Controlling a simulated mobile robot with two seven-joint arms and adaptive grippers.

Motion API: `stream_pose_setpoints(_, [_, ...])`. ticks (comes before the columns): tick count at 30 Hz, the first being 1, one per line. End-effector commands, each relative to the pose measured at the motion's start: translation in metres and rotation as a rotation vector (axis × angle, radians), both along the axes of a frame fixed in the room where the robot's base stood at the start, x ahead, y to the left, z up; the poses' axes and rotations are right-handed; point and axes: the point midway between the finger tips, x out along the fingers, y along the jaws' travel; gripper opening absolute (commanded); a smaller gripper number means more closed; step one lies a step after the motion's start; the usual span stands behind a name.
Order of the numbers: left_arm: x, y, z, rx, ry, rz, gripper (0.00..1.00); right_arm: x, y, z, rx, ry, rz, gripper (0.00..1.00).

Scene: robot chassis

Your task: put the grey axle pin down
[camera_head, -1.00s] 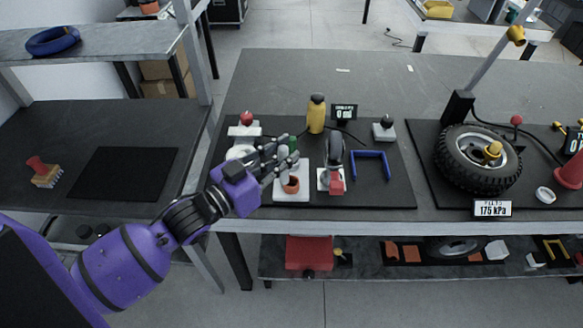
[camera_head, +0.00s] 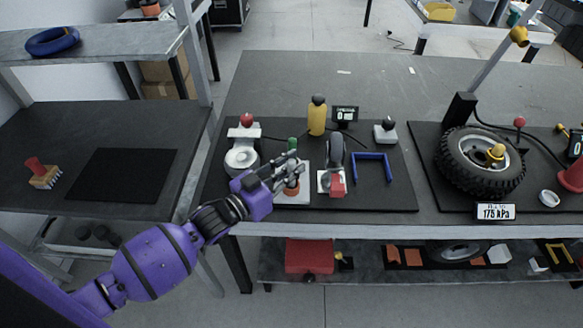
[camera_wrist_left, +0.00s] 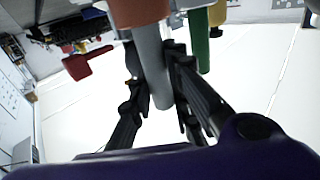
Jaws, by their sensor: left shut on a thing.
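My left gripper (camera_head: 287,168) is over the small white stand with the orange-brown cup (camera_head: 292,190) on the black mat. In the left wrist view, the gripper (camera_wrist_left: 160,85) is shut on the grey axle pin (camera_wrist_left: 151,60), a plain light-grey rod between the fingers. One end of the pin meets the orange-brown cup (camera_wrist_left: 138,10); how deep it sits in the cup I cannot tell. In the head view the fingers cover most of the pin. My right gripper is not in view.
A green-topped item (camera_head: 292,144) stands just behind the fingers. A white caster-like part (camera_head: 242,158) is at left, a wheel in a fork (camera_head: 335,160) at right, and a yellow bottle (camera_head: 317,116) behind. A blue U-shaped piece (camera_head: 371,167) lies further right.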

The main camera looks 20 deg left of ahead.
Motion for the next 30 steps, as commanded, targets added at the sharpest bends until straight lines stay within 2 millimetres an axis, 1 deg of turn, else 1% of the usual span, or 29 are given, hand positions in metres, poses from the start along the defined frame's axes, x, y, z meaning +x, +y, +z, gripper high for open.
stream_pose_setpoints(4, [0.0, 0.0, -0.005, -0.001, 0.0, 0.0, 0.0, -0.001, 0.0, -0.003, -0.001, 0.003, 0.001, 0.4])
stream_pose_setpoints(5, [0.0, 0.0, -0.004, 0.0, 0.001, 0.0, 0.21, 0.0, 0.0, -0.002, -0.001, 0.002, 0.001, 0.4])
stream_pose_setpoints(8, [0.0, 0.0, -0.003, 0.0, 0.0, 0.0, 0.34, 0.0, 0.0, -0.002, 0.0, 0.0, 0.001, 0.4])
stream_pose_setpoints(9, [0.0, 0.0, -0.003, 0.0, 0.0, 0.0, 0.35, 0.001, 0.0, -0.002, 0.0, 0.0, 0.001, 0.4])
stream_pose_setpoints(17, [0.0, 0.0, -0.003, 0.0, 0.0, 0.0, 0.35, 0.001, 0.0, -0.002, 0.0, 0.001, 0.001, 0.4])
stream_pose_setpoints(20, [-0.001, 0.001, 0.002, 0.001, 0.0, 0.0, 0.35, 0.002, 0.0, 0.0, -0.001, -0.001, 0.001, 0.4])
stream_pose_setpoints(23, [-0.013, 0.008, -0.002, 0.001, 0.004, 0.001, 0.35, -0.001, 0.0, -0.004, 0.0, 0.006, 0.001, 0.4])
stream_pose_setpoints(30, [-0.059, 0.033, -0.004, 0.002, 0.007, 0.001, 0.35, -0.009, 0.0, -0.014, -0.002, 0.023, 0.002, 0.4])
